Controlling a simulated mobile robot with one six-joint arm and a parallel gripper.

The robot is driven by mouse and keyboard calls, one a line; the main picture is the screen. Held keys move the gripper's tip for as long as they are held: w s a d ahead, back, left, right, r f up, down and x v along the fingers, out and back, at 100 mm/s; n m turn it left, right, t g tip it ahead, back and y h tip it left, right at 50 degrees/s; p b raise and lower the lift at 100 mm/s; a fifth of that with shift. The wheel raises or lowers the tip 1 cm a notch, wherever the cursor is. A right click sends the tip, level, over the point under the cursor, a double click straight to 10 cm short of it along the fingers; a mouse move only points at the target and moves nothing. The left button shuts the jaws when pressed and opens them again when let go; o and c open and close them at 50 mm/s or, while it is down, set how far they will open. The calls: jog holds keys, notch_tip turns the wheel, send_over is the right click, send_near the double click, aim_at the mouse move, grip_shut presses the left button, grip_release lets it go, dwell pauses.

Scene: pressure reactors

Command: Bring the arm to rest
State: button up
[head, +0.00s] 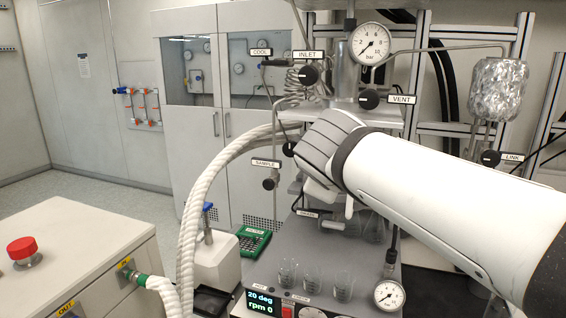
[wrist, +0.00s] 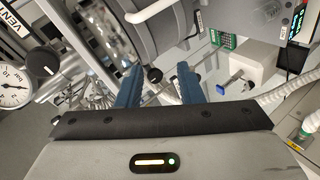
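My gripper (wrist: 158,78) shows in the wrist view as two blue fingers set wide apart. It is open, with nothing held between the fingers. In the head view my white arm reaches in from the right, in front of the reactor stand. Its end lies beside the black knob (head: 289,148) above the SAMPLE label (head: 265,163). The fingers are hidden by the arm in that view.
Around the arm are the INLET knob (head: 309,75), the VENT knob (head: 369,99), the LINK knob (head: 490,158) and a pressure gauge (head: 370,43). Glass beakers (head: 312,281) stand below it. A thick white hose (head: 193,225) runs at left. A red button (head: 22,248) is on the front-left cabinet.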

jog(key=s+d+f+m+g, duration=0.2)
jog(key=s+f+m+g, duration=0.1)
jog(key=f, duration=0.5)
jog(key=s+d+f+m+g+y, duration=0.1)
jog(key=s+d+f+m+g, duration=0.1)
jog(key=s+f+m, duration=0.3)
jog(key=s+d+f+m+g+y, duration=0.1)
jog(key=s+d+f+m+g, duration=0.1)
jog(key=s+f, duration=0.7)
notch_tip(320, 180, down, 4)
jog(key=shift+s+d+r+m+g, duration=0.1)
jog(key=shift+s+d+m+g, duration=0.15)
jog(key=shift+m+g, duration=0.8)
jog(key=shift+o, duration=0.3)
